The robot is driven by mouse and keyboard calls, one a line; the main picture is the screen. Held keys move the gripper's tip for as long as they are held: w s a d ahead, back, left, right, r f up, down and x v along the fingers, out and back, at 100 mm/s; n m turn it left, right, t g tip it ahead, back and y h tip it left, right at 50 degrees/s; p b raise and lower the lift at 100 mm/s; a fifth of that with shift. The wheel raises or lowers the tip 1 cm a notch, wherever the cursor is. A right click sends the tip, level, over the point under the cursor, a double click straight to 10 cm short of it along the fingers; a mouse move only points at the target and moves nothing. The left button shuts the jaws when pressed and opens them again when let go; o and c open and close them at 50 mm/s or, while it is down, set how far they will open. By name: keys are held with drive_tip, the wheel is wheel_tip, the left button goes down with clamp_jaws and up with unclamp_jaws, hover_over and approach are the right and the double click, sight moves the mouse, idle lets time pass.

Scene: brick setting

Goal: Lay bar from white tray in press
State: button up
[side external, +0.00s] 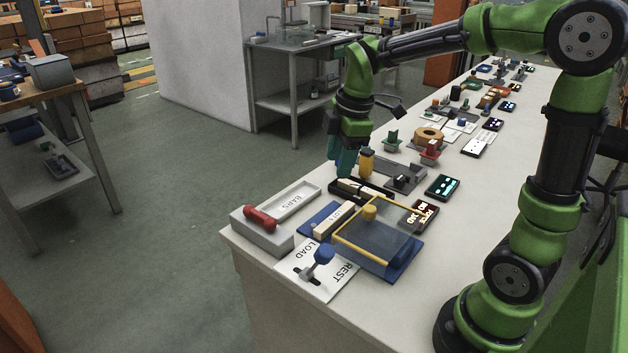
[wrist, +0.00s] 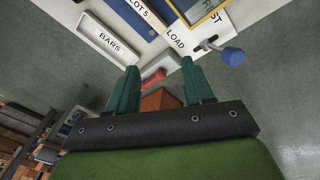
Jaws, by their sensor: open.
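The white tray (side external: 290,203), labelled BARS, lies near the front-left table edge; its visible floor shows the label and I make out no bar on it. It also shows in the wrist view (wrist: 108,40). What looks like the press is a blue base (side external: 400,267) with a yellow-framed, see-through cover (side external: 375,240). A pale block marked with a lot label (side external: 334,219) sits on blue beside it. My gripper (side external: 345,172) is open and empty, above the table behind the tray. Its teal fingers also show in the wrist view (wrist: 160,78), apart.
A red rounded piece (side external: 260,217) sits on a grey block (side external: 262,238) at the tray's near end. A blue-knobbed lever (side external: 323,254) stands on a LOAD/REST plate. A black holder (side external: 375,191) is near my fingers. Lit displays (side external: 443,187) and several fixtures crowd the table behind.

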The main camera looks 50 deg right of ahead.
drive_tip(key=s+a+r+m+t+y, duration=0.1)
drive_tip(key=s+a+r+m+t, duration=0.2)
drive_tip(key=s+a+m+t, duration=0.2)
drive_tip(key=s+a+m, duration=0.3)
drive_tip(key=s+m, duration=0.4)
drive_tip(key=m, duration=0.3)
drive_tip(key=shift+s+y, duration=0.2)
drive_tip(key=shift+y, duration=0.2)
drive_tip(key=shift+r, duration=0.1)
